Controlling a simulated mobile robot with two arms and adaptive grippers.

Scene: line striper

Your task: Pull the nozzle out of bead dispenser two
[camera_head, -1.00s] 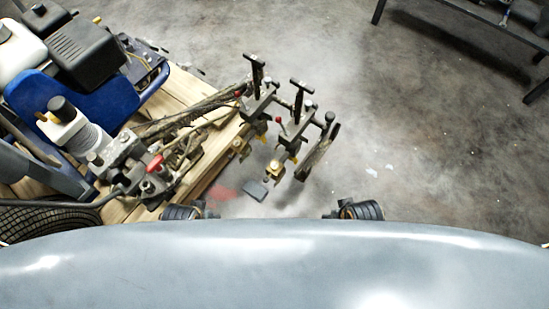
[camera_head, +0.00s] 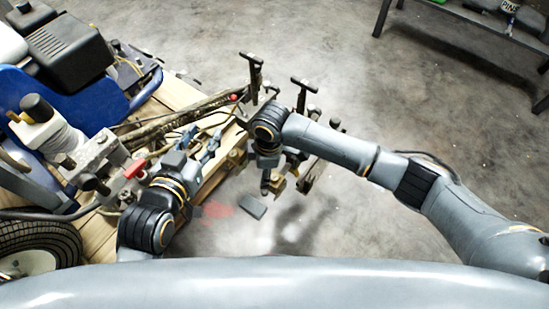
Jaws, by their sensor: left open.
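The line striper's spray and bead hardware, with two black T-handles (camera_head: 303,84), stands at centre. I cannot tell which unit is bead dispenser two, and its nozzle is not clearly visible behind my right wrist. My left gripper (camera_head: 203,143) is open and empty, pointing up and right toward this hardware, over the wooden pallet's edge. My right gripper (camera_head: 268,181) points down in front of the hardware, close to brass-coloured fittings. Its wrist hides part of the hardware, and its fingers are too unclear to read.
The striper's blue body (camera_head: 60,80), black engine, red-handled valve (camera_head: 135,168) and tyre (camera_head: 40,240) fill the left, on a wooden pallet (camera_head: 105,240). A dark bench (camera_head: 480,25) stands upper right. Floor at right is open.

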